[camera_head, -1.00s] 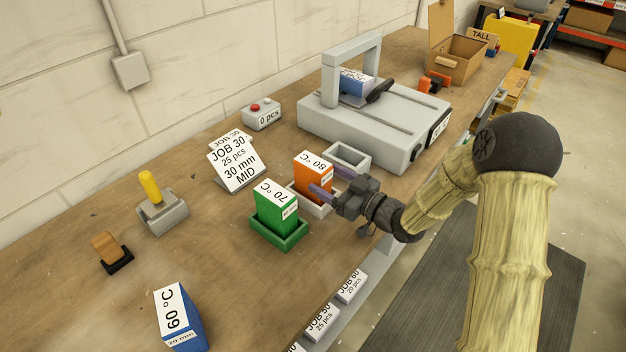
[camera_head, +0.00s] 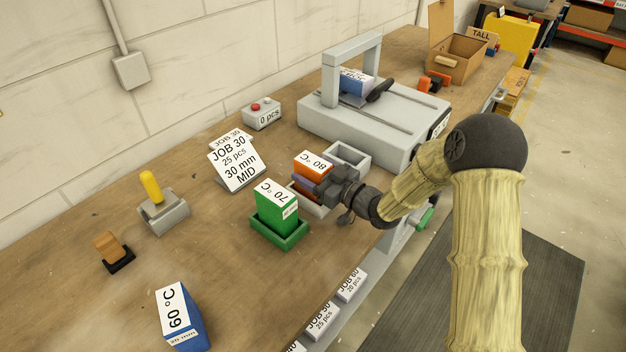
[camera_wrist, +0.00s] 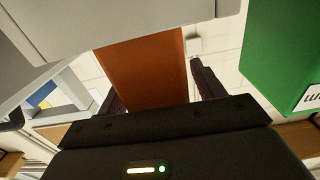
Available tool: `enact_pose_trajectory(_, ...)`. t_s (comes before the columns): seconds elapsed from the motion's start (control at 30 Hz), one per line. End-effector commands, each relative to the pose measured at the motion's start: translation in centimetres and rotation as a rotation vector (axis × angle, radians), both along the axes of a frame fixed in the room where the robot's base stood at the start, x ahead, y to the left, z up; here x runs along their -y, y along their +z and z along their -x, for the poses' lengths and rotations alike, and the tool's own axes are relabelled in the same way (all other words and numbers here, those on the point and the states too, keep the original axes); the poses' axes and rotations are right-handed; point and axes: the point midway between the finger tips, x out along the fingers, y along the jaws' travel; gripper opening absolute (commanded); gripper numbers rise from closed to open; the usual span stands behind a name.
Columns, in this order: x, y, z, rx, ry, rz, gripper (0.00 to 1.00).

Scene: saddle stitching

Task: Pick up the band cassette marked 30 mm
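An orange cassette (camera_head: 313,167) marked 80 °C stands in a light grey holder (camera_head: 322,210). Its width in mm cannot be read. My gripper (camera_head: 311,180) reaches in from the right at its upper part, with one purple finger across the near side. In the wrist view the orange cassette (camera_wrist: 143,70) lies between the two dark fingers (camera_wrist: 155,82), with a narrow gap at the right finger. A green cassette (camera_head: 278,207) marked 70 °C stands in a green holder beside it; its mm label is too small to read. A blue cassette (camera_head: 182,315) reads 60 °C, 20 mm.
An empty grey holder (camera_head: 366,167) and the grey machine (camera_head: 395,122) stand just behind my gripper. A job card (camera_head: 238,165) reads JOB 30, 25 pcs, 30 mm, MID. The green cassette is close on the near side.

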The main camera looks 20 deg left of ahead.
Motion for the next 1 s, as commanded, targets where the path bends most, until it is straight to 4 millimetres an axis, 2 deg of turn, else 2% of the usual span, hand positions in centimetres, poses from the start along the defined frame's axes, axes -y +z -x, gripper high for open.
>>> enact_pose_trajectory(0.03, 0.0, 0.0, 0.0, 0.0, 0.0, 0.0, 0.57)
enact_pose_trajectory(0.27, 0.0, 0.0, 0.0, 0.0, 0.0, 0.0, 0.12)
enact_pose_trajectory(0.5, 0.0, 0.2, 0.0, 0.002, 0.0, -0.001, 0.12)
enact_pose_trajectory(0.67, 0.0, 1.2, 0.0, 0.004, 0.0, -0.003, 0.12)
enact_pose_trajectory(0.77, 0.0, 2.6, 0.0, 0.006, 0.0, -0.002, 0.12)
enact_pose_trajectory(1.0, 0.0, 7.3, 0.0, 0.007, 0.0, -0.001, 0.12)
